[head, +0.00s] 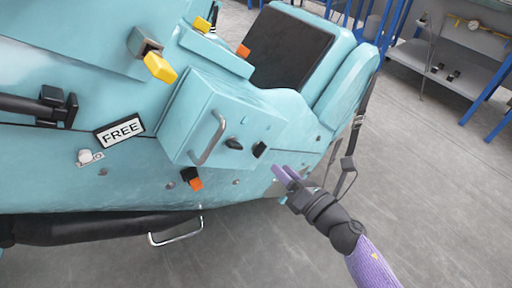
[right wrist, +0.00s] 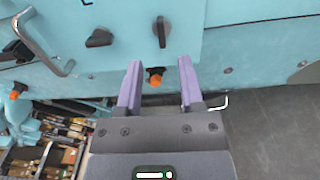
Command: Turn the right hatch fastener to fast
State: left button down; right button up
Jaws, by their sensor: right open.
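The teal hatch box (head: 205,105) carries two dark knobs side by side, with a curved metal handle (head: 209,138) to their left. The right hatch fastener (head: 260,149) is the right-hand knob; in the right wrist view (right wrist: 162,32) its grip stands about upright. The left knob (head: 235,143) lies nearly level in the right wrist view (right wrist: 99,38). My right gripper (head: 281,172) has purple fingers, open and empty, below and right of the right fastener in the head view. In the right wrist view the fastener is beyond the fingertips (right wrist: 160,66), apart from them. My left gripper is not in view.
An orange-tipped fitting (right wrist: 155,76) shows between the fingers, lower than the hatch knobs. Another orange-tipped fitting (head: 195,183) is below the hatch. A FREE sign (head: 120,130) is to the left.

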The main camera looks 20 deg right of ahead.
aim_at(259, 149)
jog(key=x, duration=0.7)
grip_shut()
jog(key=shift+f, duration=0.1)
